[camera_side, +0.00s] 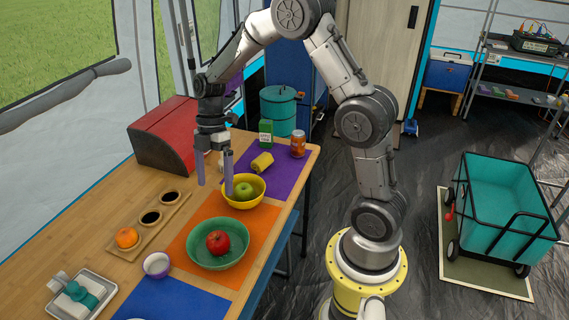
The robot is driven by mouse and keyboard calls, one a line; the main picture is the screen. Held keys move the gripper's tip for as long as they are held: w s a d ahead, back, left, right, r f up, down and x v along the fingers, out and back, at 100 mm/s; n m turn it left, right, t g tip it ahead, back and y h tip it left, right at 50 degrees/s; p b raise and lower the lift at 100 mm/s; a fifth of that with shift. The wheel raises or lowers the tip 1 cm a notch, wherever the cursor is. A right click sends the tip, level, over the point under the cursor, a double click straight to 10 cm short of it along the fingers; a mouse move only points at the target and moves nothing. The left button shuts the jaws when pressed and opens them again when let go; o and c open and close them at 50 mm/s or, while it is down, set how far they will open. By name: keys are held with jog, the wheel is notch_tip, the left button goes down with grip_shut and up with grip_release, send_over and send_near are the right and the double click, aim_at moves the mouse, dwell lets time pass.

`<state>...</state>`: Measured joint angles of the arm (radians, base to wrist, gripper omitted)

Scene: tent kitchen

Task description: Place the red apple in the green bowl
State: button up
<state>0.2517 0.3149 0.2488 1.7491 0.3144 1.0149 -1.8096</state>
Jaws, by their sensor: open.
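The red apple (218,242) rests inside the green bowl (195,257), which stands on the orange mat (180,246) on the wooden table. My gripper (214,168) is open and empty. It hangs above the table behind the green bowl, apart from the apple. Its fingers point down, just left of a yellow bowl (258,200) that holds a green apple (244,191). One finger overlaps the yellow bowl's left edge in the picture; I cannot tell whether they touch.
A purple mat holds a corn cob (262,162), a green carton (266,133) and an orange jar (298,143). A wooden holder (170,208) with dark cups and an orange (127,237) lies left. A red box (165,138) stands behind.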

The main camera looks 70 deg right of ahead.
jog(key=s+a+r+m+t+h, duration=0.2)
jog(key=s+a+r+m+t, duration=0.1)
jog(key=s+r+m, duration=0.55)
jog(key=s+r+m+t, duration=0.1)
jog(key=s+r+m, duration=0.1)
jog(key=s, duration=0.4)
jog(key=s+r+m+t+h, duration=0.1)
jog(key=s+r+m+t, duration=0.1)
jog(key=s+m, duration=0.3)
jog(key=shift+s+a+r+t, duration=0.35)
jog(key=shift+s+r, duration=0.4)
jog(key=shift+s, duration=0.4)
